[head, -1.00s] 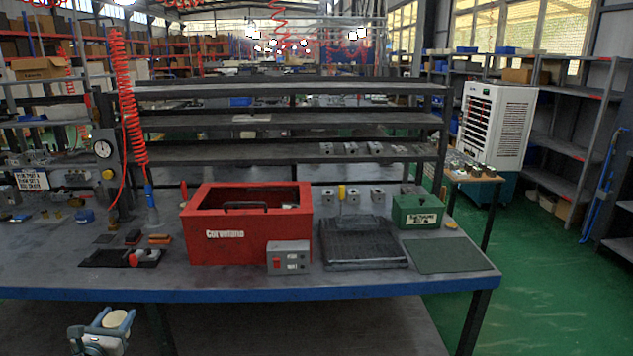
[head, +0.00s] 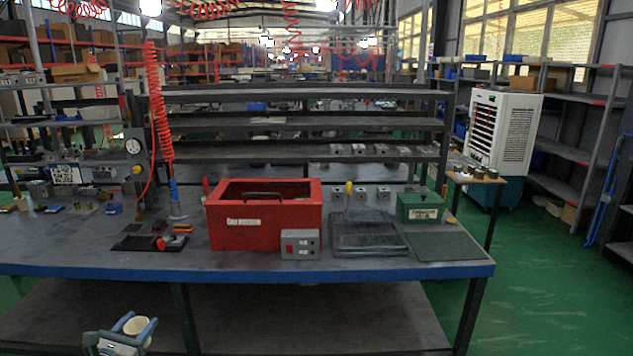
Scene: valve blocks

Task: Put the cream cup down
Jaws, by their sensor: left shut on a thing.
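The cream cup (head: 136,325) is at the bottom left of the head view, between the fingers of my left gripper (head: 134,328). My left gripper is shut on it and holds it in front of the workbench (head: 340,269), low in the picture, below the bench's blue front edge. The cup's lower part is hidden by the gripper. My right gripper is not in view.
On the bench stand a red box (head: 265,228), a grey switch box (head: 300,244), a dark ribbed tray (head: 370,240) and a green box (head: 420,207). A flat green mat (head: 446,246) lies at the right. The bench's front left top is clear.

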